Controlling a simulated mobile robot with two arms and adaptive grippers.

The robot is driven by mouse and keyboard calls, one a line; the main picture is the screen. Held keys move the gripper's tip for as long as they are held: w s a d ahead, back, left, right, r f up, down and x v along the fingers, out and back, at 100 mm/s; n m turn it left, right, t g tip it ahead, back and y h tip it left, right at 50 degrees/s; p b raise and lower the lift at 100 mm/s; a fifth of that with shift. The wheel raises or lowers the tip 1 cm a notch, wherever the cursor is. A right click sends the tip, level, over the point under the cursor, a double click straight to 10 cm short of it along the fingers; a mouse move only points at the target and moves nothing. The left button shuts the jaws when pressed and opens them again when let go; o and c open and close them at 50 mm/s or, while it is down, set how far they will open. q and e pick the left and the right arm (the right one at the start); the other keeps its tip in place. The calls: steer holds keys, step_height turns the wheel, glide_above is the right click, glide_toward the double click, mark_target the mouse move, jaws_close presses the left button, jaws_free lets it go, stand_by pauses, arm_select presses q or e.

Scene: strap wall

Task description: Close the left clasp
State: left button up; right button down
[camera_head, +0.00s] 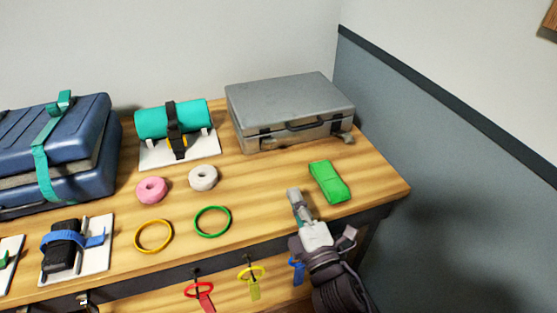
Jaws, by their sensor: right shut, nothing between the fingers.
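A grey metal case (290,100) lies lid up at the back right of the wooden table, with a dark handle (303,125) on its front. The left clasp (266,138) is a small dark fitting on the case front, left of the handle. The right clasp (339,131) is right of the handle. Both are too small to tell their exact state. My right gripper (294,192) is shut and empty over the table's front right, apart from the case and nearer the front edge. My left gripper is not in view.
A green folded strap (328,181) lies right of my gripper. A white roll (203,178), a pink roll (151,190), a green ring (213,208) and a yellow ring (152,236) lie left. Tags hang at the front edge.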

mark_target(271, 143)
steer(key=p+x, duration=0.1)
steer(key=x, duration=1.2)
steer(key=shift+w+a, duration=0.15)
steer(key=shift+w, duration=0.15)
steer(key=shift+r, duration=0.1)
steer(key=shift+r+p, duration=0.25)
steer(key=shift+p, duration=0.6)
steer(key=g+p, duration=0.1)
steer(key=p, duration=0.4)
steer(key=w+r+g+h+p, duration=0.1)
steer(key=p, duration=0.3)
steer(key=w+r+g+p, duration=0.1)
steer(key=g+p, duration=0.1)
steer(key=p, duration=0.3)
steer(key=shift+w+a+r+p, duration=0.15)
steer(key=shift+a+p, duration=0.15)
steer(key=shift+a, duration=0.05)
steer(key=shift+w+a, duration=0.15)
steer(key=shift+w, duration=0.15)
steer(key=shift+w+r, duration=0.1)
steer(key=shift+r, duration=0.05)
